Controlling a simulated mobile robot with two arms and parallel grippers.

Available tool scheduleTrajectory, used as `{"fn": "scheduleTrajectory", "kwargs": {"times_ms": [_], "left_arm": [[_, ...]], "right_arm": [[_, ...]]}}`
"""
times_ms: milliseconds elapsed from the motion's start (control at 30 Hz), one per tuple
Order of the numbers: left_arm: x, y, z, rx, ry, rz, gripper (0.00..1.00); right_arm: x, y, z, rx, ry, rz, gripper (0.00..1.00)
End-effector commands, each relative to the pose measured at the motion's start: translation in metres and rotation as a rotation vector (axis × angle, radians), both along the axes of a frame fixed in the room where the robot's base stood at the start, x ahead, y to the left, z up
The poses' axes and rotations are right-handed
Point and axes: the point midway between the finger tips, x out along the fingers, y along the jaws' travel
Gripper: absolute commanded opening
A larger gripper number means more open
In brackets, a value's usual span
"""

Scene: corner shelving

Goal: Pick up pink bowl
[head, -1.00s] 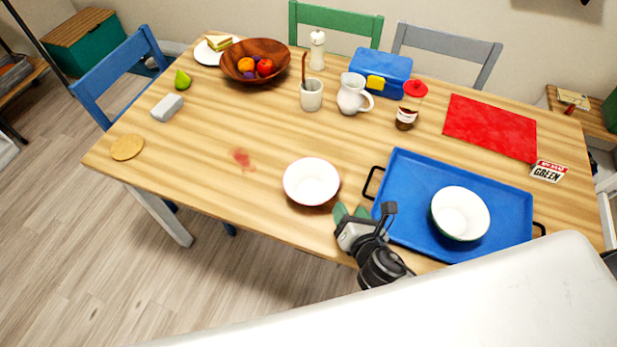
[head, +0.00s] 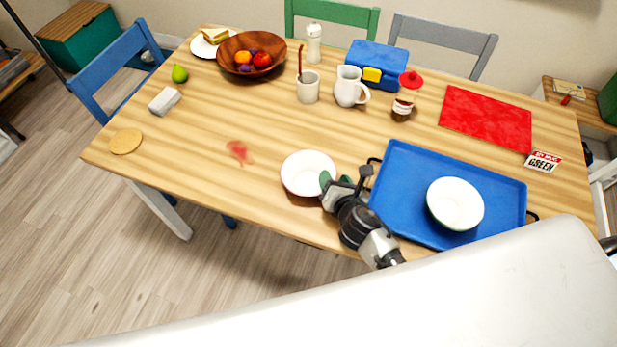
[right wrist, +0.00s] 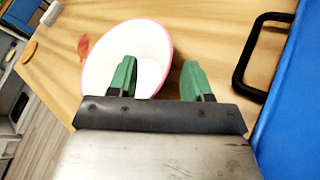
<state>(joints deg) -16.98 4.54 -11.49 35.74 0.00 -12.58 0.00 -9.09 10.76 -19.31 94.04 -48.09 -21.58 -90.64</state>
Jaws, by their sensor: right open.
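The pink bowl (head: 306,172), white inside with a pink rim, stands upright on the wooden table left of the blue tray. My right gripper (head: 337,181) is at the bowl's right edge in the head view, open. In the right wrist view the bowl (right wrist: 112,50) lies ahead and to the left. The left green finger of the right gripper (right wrist: 158,82) overlaps the bowl's near right rim, while the right finger is outside it over bare table. I cannot tell whether a finger touches the bowl. My left gripper is not in view.
The blue tray (head: 400,160) with black handles holds a white and green bowl (head: 455,204), just right of my gripper. A red stain (head: 239,152) is left of the pink bowl. A mug (head: 308,88) and jug (head: 350,88) stand behind.

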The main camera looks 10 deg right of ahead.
Motion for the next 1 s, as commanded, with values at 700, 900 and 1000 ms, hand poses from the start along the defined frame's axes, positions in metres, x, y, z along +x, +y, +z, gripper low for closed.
{"fn": "scheduleTrajectory", "kwargs": {"times_ms": [700,900,1000], "left_arm": [[-0.006,0.001,0.0,0.002,0.011,0.0,0.32],[-0.006,0.001,0.003,0.002,0.01,0.0,0.32],[-0.005,0.001,0.008,0.002,0.009,0.0,0.32]], "right_arm": [[0.0,0.0,0.001,0.0,-0.001,0.0,0.0],[0.001,0.0,0.012,-0.001,-0.005,0.001,0.0],[0.001,0.0,0.025,0.0,-0.006,0.003,0.0]]}}
